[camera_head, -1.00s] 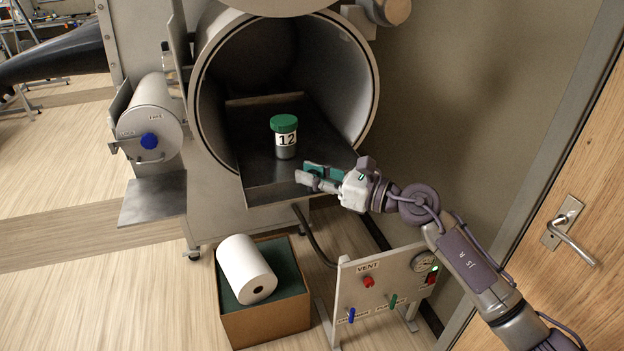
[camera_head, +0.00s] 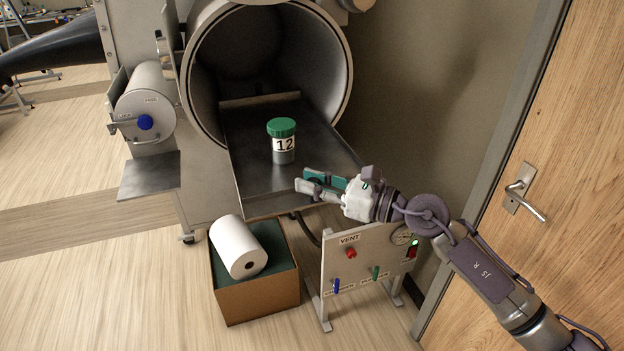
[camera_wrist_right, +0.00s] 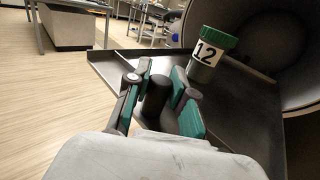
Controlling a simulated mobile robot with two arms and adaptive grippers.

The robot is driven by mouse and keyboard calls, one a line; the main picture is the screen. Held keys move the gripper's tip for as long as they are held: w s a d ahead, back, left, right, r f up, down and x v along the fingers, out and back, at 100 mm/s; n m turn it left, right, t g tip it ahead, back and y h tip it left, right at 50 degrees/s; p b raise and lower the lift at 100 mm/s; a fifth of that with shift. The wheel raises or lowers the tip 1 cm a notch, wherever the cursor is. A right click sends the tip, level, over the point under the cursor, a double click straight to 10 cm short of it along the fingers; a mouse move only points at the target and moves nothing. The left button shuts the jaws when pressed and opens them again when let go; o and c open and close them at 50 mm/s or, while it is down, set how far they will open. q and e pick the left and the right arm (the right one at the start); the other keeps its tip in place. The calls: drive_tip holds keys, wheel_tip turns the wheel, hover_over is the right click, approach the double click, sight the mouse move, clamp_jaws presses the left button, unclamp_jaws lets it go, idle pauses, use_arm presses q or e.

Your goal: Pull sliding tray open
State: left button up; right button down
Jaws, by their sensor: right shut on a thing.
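The sliding tray (camera_head: 248,187) is a dark metal plate with a raised rim, reaching well out of the round chamber mouth (camera_head: 345,75). A jar (camera_head: 284,144) with a green lid and the label 12 stands upright on it. My right gripper (camera_head: 310,183) is at the tray's front right part. In the right wrist view the tray (camera_wrist_right: 245,100) and jar (camera_wrist_right: 208,52) lie beyond the fingers. There my right gripper (camera_wrist_right: 160,85) is shut on a dark upright knob (camera_wrist_right: 155,100) at the tray's edge. My left gripper is not in view.
A cardboard box (camera_head: 262,301) with a white roll (camera_head: 238,246) stands on the floor below the tray. A VENT panel (camera_head: 340,262) with valves and a gauge stands below my right arm. A wooden door (camera_head: 560,120) is at the right. A small side cylinder (camera_head: 150,100) is left of the chamber.

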drive_tip(key=c, duration=1)
unclamp_jaws()
drive_tip(key=shift+w, duration=0.1)
drive_tip(key=v, duration=1.2)
